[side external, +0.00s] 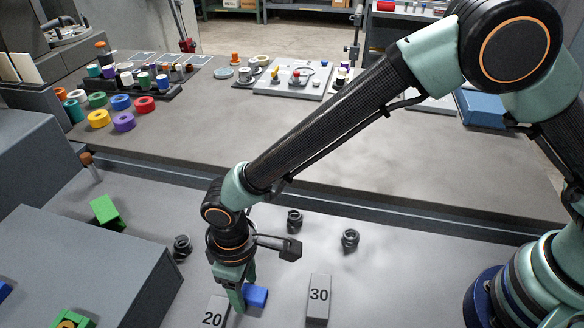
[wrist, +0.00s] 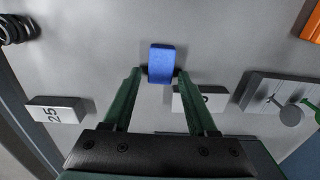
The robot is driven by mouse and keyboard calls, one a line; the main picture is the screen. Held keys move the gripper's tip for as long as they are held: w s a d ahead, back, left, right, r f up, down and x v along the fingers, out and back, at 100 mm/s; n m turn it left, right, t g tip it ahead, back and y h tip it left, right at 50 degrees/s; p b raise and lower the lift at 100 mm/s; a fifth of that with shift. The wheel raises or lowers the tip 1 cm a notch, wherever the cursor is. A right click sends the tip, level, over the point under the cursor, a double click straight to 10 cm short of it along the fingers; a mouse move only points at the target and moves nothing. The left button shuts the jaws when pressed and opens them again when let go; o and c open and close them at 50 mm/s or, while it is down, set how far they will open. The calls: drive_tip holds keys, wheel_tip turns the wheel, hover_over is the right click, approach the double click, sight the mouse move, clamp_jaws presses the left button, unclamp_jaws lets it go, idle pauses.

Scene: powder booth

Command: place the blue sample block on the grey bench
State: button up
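The blue sample block (side external: 256,295) is at the lower middle of the side view, low over the light grey surface (side external: 400,285). In the wrist view the blue block (wrist: 161,60) lies between my fingertips, with dark pads against both its sides. My gripper (side external: 242,290) points down and is shut on it; it also shows in the wrist view (wrist: 160,73). I cannot tell whether the block touches the surface. A darker grey bench top (side external: 400,185) runs behind.
Number blocks 20 (side external: 213,314) and 30 (side external: 319,299) flank my gripper. A green block (side external: 107,213) and dark round fittings (side external: 294,221) stand nearby. A grey box (side external: 110,275) fills the lower left. Coloured rings (side external: 123,122) stand at the back left. The right front surface is clear.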

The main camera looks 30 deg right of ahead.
sight(246, 291)
drive_tip(key=shift+r, duration=0.1)
wheel_tip(246, 291, up, 12)
drive_tip(key=w+d+r+m, duration=0.1)
drive_tip(key=w+d+r, duration=0.25)
drive_tip(key=d, duration=0.25)
drive_tip(key=w+d+r+m+t+y, duration=0.1)
drive_tip(key=d+r, duration=0.2)
drive_tip(key=d, duration=0.3)
drive_tip(key=w+d+r+m+t, duration=0.1)
drive_tip(key=d+r+m, duration=0.15)
drive_tip(key=d, duration=0.25)
drive_tip(key=s+d+r+m+t, duration=0.1)
drive_tip(key=s+d+m, duration=0.1)
drive_tip(key=d, duration=0.7)
drive_tip(key=s+d+r+m+t+h, duration=0.1)
drive_tip(key=s+d+r+m+t, duration=0.1)
drive_tip(key=d, duration=0.7)
drive_tip(key=shift+s+d+r, duration=0.2)
drive_tip(key=shift+s+d, duration=0.15)
drive_tip(key=shift+s, duration=0.55)
drive_tip(key=o, duration=0.4)
drive_tip(key=shift+s+d+f+m+t, duration=0.1)
drive_tip(key=shift+s+d+m+t, duration=0.2)
drive_tip(key=shift+d, duration=0.1)
drive_tip(key=shift+w+a, duration=0.1)
